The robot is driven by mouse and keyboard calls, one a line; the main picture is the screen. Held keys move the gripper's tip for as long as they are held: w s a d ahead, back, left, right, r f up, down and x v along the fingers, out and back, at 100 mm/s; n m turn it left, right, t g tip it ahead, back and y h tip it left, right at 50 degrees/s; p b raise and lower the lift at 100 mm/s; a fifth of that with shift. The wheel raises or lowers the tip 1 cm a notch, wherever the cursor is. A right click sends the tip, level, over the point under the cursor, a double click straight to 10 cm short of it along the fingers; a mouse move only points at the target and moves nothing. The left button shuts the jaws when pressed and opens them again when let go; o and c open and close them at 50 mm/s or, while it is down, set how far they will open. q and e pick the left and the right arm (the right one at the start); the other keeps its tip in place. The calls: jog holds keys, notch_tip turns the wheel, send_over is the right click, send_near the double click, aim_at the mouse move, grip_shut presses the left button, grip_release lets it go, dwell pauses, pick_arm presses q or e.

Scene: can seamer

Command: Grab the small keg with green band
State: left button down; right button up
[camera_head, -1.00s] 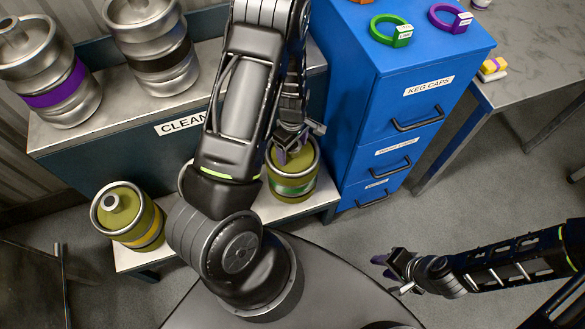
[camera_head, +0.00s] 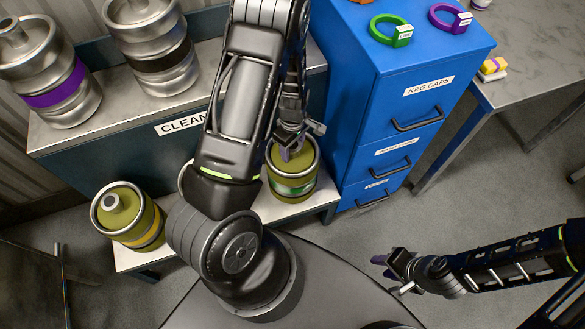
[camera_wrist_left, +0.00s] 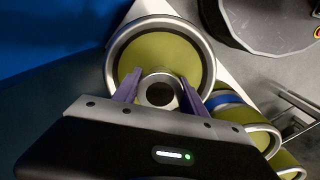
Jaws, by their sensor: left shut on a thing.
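The small keg with the green band (camera_head: 290,187) stands upright on the lower shelf by the blue cabinet, partly behind my left arm. It is olive with silver rims. My left gripper (camera_head: 291,150) is at its top. In the left wrist view the two purple fingers (camera_wrist_left: 158,88) are closed on either side of the neck in the middle of the keg's top (camera_wrist_left: 160,50). My right gripper (camera_head: 393,272) is over the floor at the lower right, away from the kegs. Its fingers appear spread, with nothing seen between them.
A small keg with a yellow band (camera_head: 128,215) stands at the left of the lower shelf. A blue-banded keg (camera_wrist_left: 232,103) shows in the left wrist view. Large kegs stand on the upper bench (camera_head: 110,108). The blue cabinet (camera_head: 360,110) is close on the right of the green-banded keg.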

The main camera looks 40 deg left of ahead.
dwell(0.5)
pick_arm(q)
jog(key=shift+w+r, duration=0.15)
jog(key=shift+r, duration=0.35)
notch_tip(320, 180, up, 9)
jog(key=shift+r+p, duration=0.1)
jog(key=shift+p, duration=0.6)
jog(key=shift+d, duration=0.15)
